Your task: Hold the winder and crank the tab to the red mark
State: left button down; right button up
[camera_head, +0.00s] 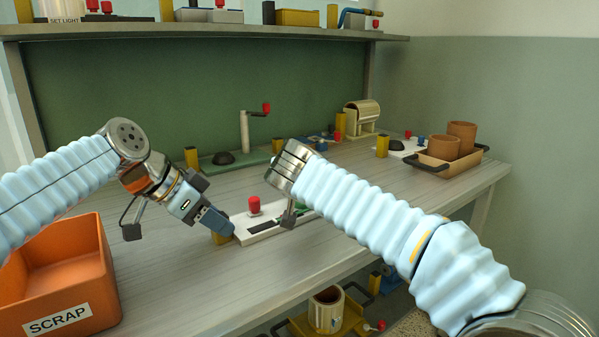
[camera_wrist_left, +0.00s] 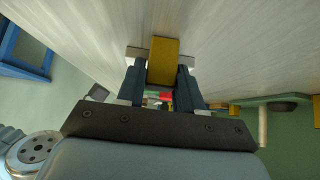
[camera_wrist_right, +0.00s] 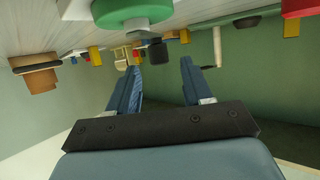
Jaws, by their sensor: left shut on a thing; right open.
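A white-based device (camera_head: 268,229), which looks like the winder, sits on the bench in front of me. It has a red knob (camera_head: 254,205), a dark strip and a green disc (camera_wrist_right: 132,12), mostly hidden by my right arm in the head view. My left gripper (camera_head: 228,229) is shut on the yellow post (camera_head: 221,238) at its left end; the post (camera_wrist_left: 163,60) stands between the fingers in the left wrist view. My right gripper (camera_wrist_right: 160,72) is open and empty near the green disc, hidden in the head view. I cannot make out the tab or red mark.
An orange SCRAP bin (camera_head: 62,280) stands at the left. Behind the winder is a green-based device with a red-handled crank (camera_head: 245,135). A tray with brown pots (camera_head: 450,162) stands at the back right. The bench front is clear.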

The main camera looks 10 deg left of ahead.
jog(key=shift+x, duration=2.35)
grip_shut()
